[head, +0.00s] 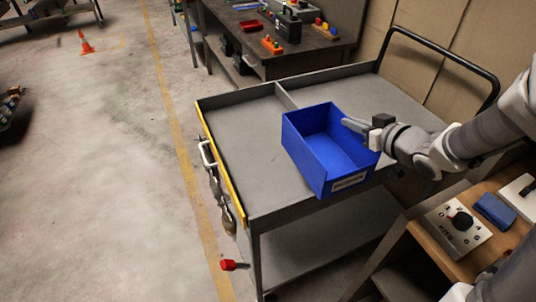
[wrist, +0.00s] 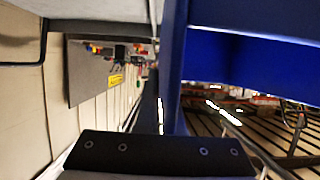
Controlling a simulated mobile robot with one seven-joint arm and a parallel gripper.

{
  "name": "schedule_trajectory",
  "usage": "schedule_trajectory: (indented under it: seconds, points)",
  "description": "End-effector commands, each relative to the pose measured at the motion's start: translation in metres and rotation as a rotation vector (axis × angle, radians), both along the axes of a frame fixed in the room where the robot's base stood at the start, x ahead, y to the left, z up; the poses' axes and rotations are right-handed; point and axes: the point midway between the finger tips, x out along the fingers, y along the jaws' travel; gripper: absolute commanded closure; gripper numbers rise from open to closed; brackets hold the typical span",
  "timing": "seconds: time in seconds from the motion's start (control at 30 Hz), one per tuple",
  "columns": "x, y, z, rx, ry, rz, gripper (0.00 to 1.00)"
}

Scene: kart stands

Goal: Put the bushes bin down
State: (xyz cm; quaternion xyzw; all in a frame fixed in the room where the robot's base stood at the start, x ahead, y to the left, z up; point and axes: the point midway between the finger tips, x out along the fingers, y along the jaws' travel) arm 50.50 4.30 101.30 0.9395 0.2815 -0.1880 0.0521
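The bushes bin is a blue open-topped box (head: 309,155) with a white label on its near face, its lettering too small to read surely. It appears over the front part of the grey cart's top (head: 245,135). Its lower near corner overlaps the cart's front edge in the head view. Whether its base touches the cart cannot be told. My gripper (head: 360,125) is at the bin's right wall and shut on it. In the wrist view the blue wall (wrist: 174,70) runs down to the dark finger (wrist: 160,152). The bin's inside looks empty.
A divider (head: 286,97) splits the cart top, with bare surface left of and behind the bin. A black handle (head: 450,62) rises at the back right. A wooden bench with a control box (head: 458,222) stands at the right front. A workbench (head: 275,62) stands behind.

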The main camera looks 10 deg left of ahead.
Motion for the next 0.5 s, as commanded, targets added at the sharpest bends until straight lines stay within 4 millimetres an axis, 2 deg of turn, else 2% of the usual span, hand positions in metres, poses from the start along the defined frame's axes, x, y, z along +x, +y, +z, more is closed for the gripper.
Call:
schedule_trajectory:
  seconds: [0.17,0.5]
  points:
    - [0.004,0.012,-0.014,0.002,-0.001,0.015,1.00]
    - [0.039,0.079,-0.060,0.002,0.000,0.018,1.00]
